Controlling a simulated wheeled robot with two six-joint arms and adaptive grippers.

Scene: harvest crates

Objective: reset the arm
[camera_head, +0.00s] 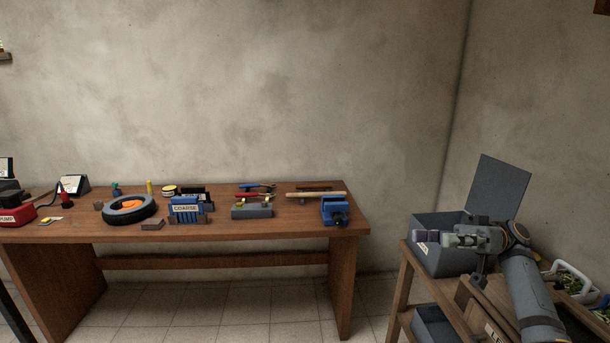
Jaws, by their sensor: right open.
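My right arm (530,295) comes in from the lower right. Its gripper (430,237) points left and is open. Purplish pads show at its tip, and I see nothing clearly held between them. The gripper is in front of or over a grey box (432,262) with a raised lid (497,187), which stands on a wooden stand at the right. I cannot tell the exact height of the gripper above the box. My left gripper is not in view.
A long wooden workbench (290,228) along the wall holds a tyre (128,209), a blue box (186,209), a blue vise (335,211) and tools. Floor shows between bench and stand.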

